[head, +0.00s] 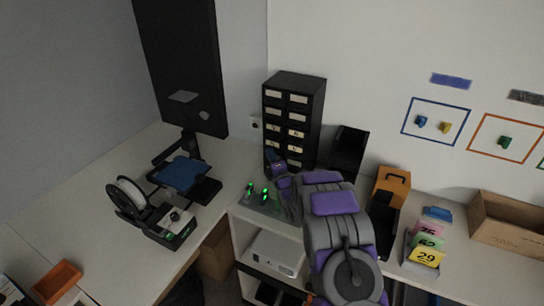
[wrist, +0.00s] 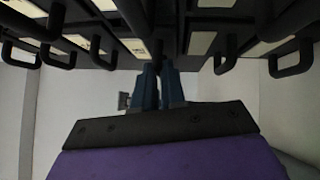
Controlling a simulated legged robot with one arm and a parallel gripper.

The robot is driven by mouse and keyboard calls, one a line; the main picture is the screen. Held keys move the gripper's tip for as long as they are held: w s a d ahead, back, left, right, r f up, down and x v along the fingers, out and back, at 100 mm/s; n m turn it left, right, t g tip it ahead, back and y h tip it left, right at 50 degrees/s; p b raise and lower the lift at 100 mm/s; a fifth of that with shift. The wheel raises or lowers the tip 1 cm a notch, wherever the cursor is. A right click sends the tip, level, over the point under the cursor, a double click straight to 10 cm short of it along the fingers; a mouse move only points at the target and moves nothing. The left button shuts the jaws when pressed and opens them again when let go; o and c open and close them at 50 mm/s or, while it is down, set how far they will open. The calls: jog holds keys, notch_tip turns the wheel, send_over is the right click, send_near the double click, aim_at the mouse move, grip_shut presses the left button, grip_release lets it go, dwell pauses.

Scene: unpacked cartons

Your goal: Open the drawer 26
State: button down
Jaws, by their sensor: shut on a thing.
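The black drawer cabinet (head: 315,105) stands against the wall, with two columns of drawers bearing pale labels. I cannot read the numbers, so I cannot pick out drawer 26. My gripper (head: 272,160) is at the lower left of the cabinet front. In the wrist view, the blue fingers of my gripper (wrist: 160,80) reach up to the drawer fronts and are shut on a drawer handle, mostly hidden between them. Other black loop handles (wrist: 292,62) stick out on both sides. I cannot tell how far the held drawer is out.
A small board with green lights (head: 262,197) lies just below my gripper. A black bin (head: 348,150) and an orange case (head: 392,183) stand right of the cabinet. A printer-like machine with a blue plate (head: 182,173) is at left. An open carton (head: 510,225) is far right.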

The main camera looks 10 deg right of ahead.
jog(key=s+a, duration=0.5)
jog(key=s, duration=0.1)
jog(key=shift+s+f+b, duration=0.15)
jog(key=shift+s+b, duration=0.15)
jog(key=shift+s, duration=0.1)
jog(key=c, duration=1.2)
grip_release()
jog(key=shift+d, duration=0.1)
